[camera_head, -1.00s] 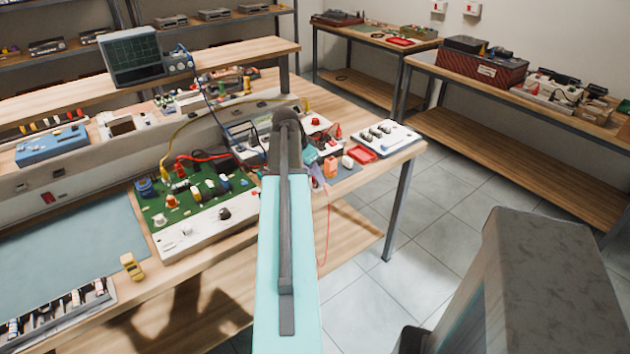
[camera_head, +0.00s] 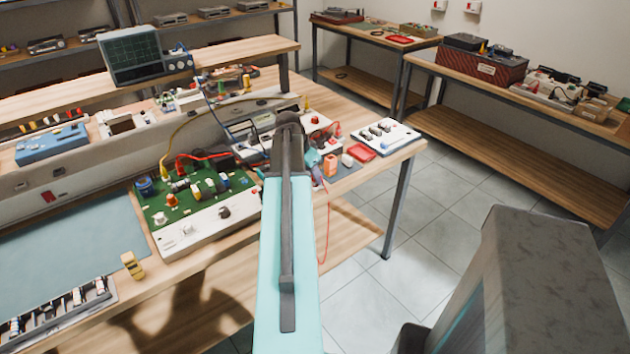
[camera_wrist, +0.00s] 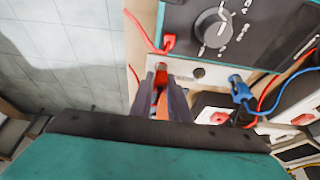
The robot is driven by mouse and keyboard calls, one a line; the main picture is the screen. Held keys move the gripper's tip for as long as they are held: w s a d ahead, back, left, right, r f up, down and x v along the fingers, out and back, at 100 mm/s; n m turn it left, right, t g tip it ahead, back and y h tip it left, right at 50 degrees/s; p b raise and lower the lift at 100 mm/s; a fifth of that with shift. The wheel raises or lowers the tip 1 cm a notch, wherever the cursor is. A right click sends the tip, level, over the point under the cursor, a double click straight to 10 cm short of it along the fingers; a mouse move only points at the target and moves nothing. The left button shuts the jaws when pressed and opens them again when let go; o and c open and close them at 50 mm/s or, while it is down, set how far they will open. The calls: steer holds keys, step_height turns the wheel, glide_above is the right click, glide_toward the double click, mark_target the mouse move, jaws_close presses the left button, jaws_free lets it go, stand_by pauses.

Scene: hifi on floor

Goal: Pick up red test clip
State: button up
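In the wrist view, a red clip or plug (camera_wrist: 169,42) with a red wire sits at the edge of a dark meter with a grey knob (camera_wrist: 212,28). It lies just beyond my gripper (camera_wrist: 164,80), whose two dark fingers point toward it. Red and orange show in the narrow gap between the fingers; I cannot tell whether they grip it or stand around it. In the head view my teal arm reaches over the bench's right end, and my fingertips are mostly hidden behind its dark wrist. A small red upright piece (camera_head: 337,131) stands right of the wrist.
A blue clip (camera_wrist: 240,90) with a blue wire is right of my fingers in the wrist view. A green circuit board (camera_head: 190,200), a red tray (camera_head: 361,153) and a white panel (camera_head: 387,136) crowd the bench. Tiled floor (camera_head: 440,240) is free to the right.

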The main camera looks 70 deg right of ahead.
jaws_close()
steer(key=shift+r, duration=0.1)
steer(key=shift+r+b, duration=0.6)
steer(key=shift+r, duration=1)
steer(key=a+r+b, duration=0.1)
steer(key=a+b, duration=0.1)
steer(key=a, duration=1.4)
steer(key=shift+w+r+b, duration=0.3)
steer(key=shift+w, duration=0.1)
step_height(320, 180, up, 7)
steer(key=p, duration=0.5)
steer(key=shift+p, duration=0.3)
stand_by(0.7)
stand_by(0.3)
